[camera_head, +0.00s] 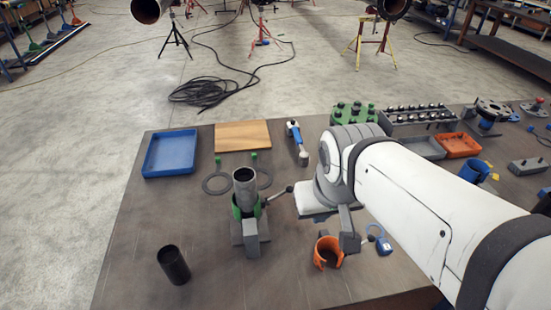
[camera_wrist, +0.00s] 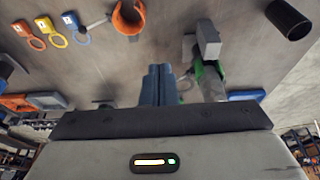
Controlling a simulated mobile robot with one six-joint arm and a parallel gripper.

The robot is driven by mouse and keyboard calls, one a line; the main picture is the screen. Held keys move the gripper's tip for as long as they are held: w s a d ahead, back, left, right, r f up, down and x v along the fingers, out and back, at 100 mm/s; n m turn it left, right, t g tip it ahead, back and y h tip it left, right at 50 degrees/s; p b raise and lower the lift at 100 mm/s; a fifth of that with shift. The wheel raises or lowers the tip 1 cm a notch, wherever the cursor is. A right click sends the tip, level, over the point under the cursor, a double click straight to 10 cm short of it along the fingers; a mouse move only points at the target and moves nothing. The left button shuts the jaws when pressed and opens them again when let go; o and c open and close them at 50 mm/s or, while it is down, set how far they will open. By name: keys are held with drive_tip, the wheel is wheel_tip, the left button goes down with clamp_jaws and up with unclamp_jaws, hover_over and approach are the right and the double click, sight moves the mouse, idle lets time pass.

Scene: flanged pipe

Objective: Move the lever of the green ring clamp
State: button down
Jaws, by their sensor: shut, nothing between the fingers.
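The green ring clamp (camera_head: 236,210) sits around an upright grey pipe (camera_head: 245,187) on a grey block stand. Its lever (camera_head: 278,195) sticks out to the right and slightly back, with a dark knob at its end close to my gripper's body. In the wrist view the green clamp (camera_wrist: 197,69) is just right of my gripper (camera_wrist: 158,70). The two fingers are shut together, with nothing between them. The fingertips are not clear in the head view. I cannot tell whether they touch the lever.
An orange open ring clamp (camera_head: 327,251) lies near my arm, with a blue tag (camera_head: 383,246) beside it. A black tube (camera_head: 173,264) stands at front left. A blue tray (camera_head: 170,153), wooden board (camera_head: 242,135) and blue tool (camera_head: 296,138) lie behind. The table's left front is mostly clear.

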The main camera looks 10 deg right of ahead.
drive_tip(key=shift+s, duration=0.1)
drive_tip(key=n+g+y+p, duration=0.1)
drive_tip(key=n+g+p, duration=0.15)
drive_tip(key=n, duration=1.35)
approach(291, 187)
drive_tip(key=shift+w+f+g+b, duration=0.25)
drive_tip(key=shift+w+g+b, duration=0.1)
drive_tip(key=shift+w+b, duration=0.1)
drive_tip(key=shift+a+f+b, duration=0.15)
drive_tip(key=shift+f+b, duration=0.85)
drive_tip(key=shift+f, duration=0.75)
drive_tip(key=shift+a+f+b, duration=0.15)
drive_tip(key=shift+f+b, duration=0.85)
drive_tip(key=shift+f, duration=0.75)
